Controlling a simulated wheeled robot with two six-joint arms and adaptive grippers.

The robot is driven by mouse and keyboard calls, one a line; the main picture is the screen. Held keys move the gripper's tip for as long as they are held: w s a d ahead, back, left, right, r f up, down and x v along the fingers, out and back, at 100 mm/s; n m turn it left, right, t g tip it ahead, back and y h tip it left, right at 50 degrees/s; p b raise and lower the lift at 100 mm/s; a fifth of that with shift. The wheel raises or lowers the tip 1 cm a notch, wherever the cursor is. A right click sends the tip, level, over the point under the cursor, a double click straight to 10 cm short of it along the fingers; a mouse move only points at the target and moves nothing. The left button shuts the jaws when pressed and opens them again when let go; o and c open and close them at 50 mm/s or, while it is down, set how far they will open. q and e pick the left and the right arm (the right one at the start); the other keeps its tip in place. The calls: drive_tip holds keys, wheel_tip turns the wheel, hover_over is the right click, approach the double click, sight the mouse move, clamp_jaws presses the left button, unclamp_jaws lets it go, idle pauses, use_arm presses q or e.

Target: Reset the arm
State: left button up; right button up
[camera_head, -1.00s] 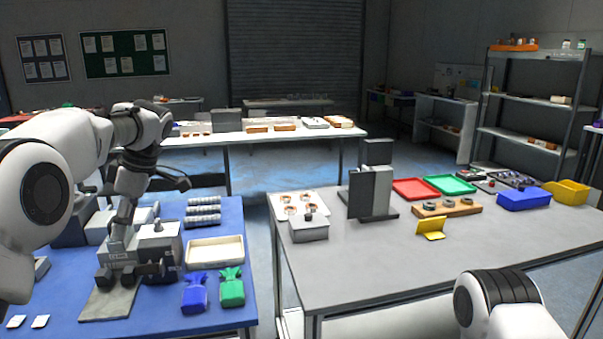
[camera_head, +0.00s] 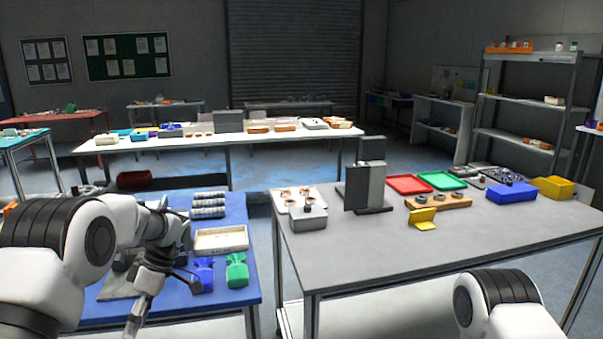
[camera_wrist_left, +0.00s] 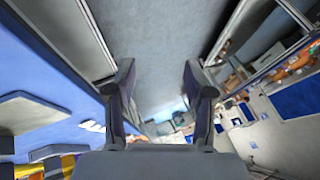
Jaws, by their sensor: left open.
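My left gripper (camera_wrist_left: 158,78) is open and empty in the left wrist view, with floor and table edges beyond its two dark fingers. In the head view my left arm (camera_head: 75,235) is folded back at the lower left, its wrist over the near part of the blue-topped table (camera_head: 232,293).
A cream tray (camera_head: 221,240), a blue bag (camera_head: 204,274), a green bag (camera_head: 237,270) and grey cylinders (camera_head: 208,203) are on the blue table. The grey table (camera_head: 400,253) at right holds a dark upright stand (camera_head: 367,185) and coloured trays; its front is clear.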

use_arm(q)
drive_tip(key=s+d+f+m+g+h, duration=0.1)
drive_tip(key=s+d+f+m, duration=0.1)
drive_tip(key=s+f, duration=0.55)
drive_tip(key=s+d+f+m+g, duration=0.15)
drive_tip(key=s+f, duration=0.35)
drive_tip(key=f, duration=0.6)
drive_tip(key=s+d+f+m+t+h, duration=0.1)
drive_tip(key=s+d+f+m, duration=0.15)
drive_tip(key=s, duration=0.55)
drive_tip(key=s+d+f+m+t+h, duration=0.1)
drive_tip(key=s+f+m, duration=0.25)
drive_tip(key=s, duration=0.45)
drive_tip(key=s+d+f+m+h, duration=0.15)
drive_tip(key=s+f, duration=0.25)
drive_tip(key=s, duration=0.4)
drive_tip(key=w+m+t, duration=0.1)
drive_tip(key=m+t, duration=0.1)
drive_tip(key=w+m+t, duration=0.2)
drive_tip(key=m, duration=0.1)
drive_tip(key=w+r+m+t, duration=0.1)
drive_tip(key=m+t, duration=0.1)
drive_tip(key=m, duration=0.1)
drive_tip(key=shift+w+y, duration=0.25)
